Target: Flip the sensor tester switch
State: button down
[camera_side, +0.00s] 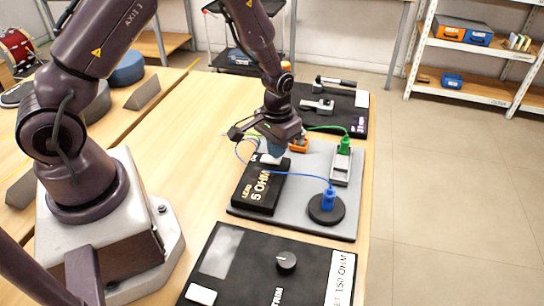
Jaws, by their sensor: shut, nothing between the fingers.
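No label that I can read says sensor tester, so I cannot tell which part is its switch. My gripper (275,148) points down over a grey board (320,225), just above the back end of a black box marked "5 OHM" (258,188). The gripper is shut and appears empty; its fingertips are small and partly hidden by the wrist. A pale piece (271,159) shows right below the fingertips. I cannot tell whether they touch it. A back black panel (348,118) carries metal lever-like parts (318,106).
The grey board also holds a green plug (344,145), a blue plug (328,198) on a round black base and an orange part (299,146), with loose wires. A front black panel (240,285) has a knob (286,261). Bare wooden table (185,150) lies left of the boards.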

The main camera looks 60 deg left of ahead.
jog(key=shift+f, duration=0.65)
jog(key=shift+r, duration=3.55)
jog(key=shift+s, duration=0.25)
jog(key=s+d+r+m+t, duration=0.1)
jog(key=s+d+r+t, duration=0.1)
jog(key=s+r, duration=0.6)
jog(key=s+d+r+m+t, duration=0.2)
jog(key=s+r, duration=0.7)
jog(key=r, duration=0.6)
jog(key=shift+t, duration=0.8)
